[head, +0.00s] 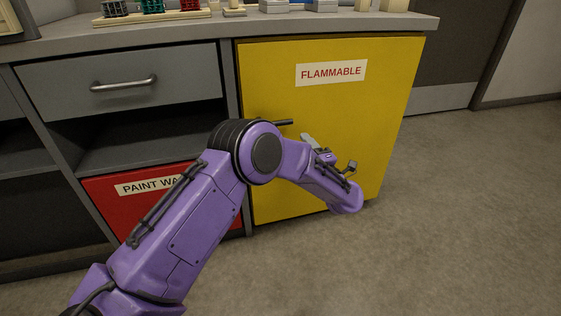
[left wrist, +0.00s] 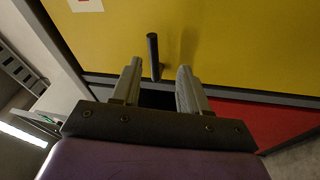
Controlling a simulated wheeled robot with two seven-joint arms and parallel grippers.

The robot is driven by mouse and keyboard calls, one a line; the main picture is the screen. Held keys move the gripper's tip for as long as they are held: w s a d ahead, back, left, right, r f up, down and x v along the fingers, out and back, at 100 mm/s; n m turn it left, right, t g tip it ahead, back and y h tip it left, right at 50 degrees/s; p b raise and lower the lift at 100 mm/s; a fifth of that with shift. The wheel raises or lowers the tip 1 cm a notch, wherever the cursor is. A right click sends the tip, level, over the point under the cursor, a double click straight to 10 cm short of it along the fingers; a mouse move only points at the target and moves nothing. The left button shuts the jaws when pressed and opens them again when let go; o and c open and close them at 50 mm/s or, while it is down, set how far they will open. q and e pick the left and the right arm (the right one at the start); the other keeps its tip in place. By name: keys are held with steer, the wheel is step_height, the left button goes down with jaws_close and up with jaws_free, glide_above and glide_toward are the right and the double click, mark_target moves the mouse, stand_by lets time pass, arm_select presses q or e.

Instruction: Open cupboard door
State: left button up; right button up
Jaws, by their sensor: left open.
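The yellow cupboard door (head: 330,105) with a "FLAMMABLE" label (head: 331,72) appears shut in the counter front. Its dark bar handle (head: 284,122) sits near the door's left edge and is partly hidden behind my arm. In the left wrist view, the handle (left wrist: 153,55) stands out against the yellow door (left wrist: 225,45). My left gripper (left wrist: 159,70) is open, with the handle showing between its two fingertips; I see no contact. In the head view, the fingers of my left gripper (head: 308,140) are close to the handle, just below and right of it. My right gripper is not in view.
Left of the door are a grey drawer (head: 122,82) with a metal handle, an open shelf, and a red "PAINT WASTE" front (head: 105,205), partly covered by my arm. Small items stand on the countertop (head: 225,27). The floor (head: 450,220) to the right is clear.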

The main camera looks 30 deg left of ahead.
arm_select(q)
steer(key=w+a+r+n+g+b, duration=0.1)
steer(key=a+b, duration=0.1)
steer(key=a, duration=0.1)
steer(key=w+a+r+n+g+y+b, duration=0.1)
steer(key=a+n, duration=0.1)
steer(key=a, duration=0.1)
steer(key=w+a+n+g+b, duration=0.1)
steer(key=a+n+g+b, duration=0.1)
steer(key=a, duration=0.2)
steer(key=shift+r+y+b, duration=0.3)
steer(key=shift+r+b, duration=0.05)
steer(key=shift+r, duration=0.05)
steer(key=shift+w+a+r, duration=0.15)
steer(key=shift+a+r, duration=0.05)
steer(key=shift+a, duration=0.25)
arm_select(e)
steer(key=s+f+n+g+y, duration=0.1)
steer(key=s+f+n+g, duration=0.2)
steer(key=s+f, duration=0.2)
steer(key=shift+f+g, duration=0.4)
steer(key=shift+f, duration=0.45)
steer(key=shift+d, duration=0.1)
arm_select(q)
jaws_close()
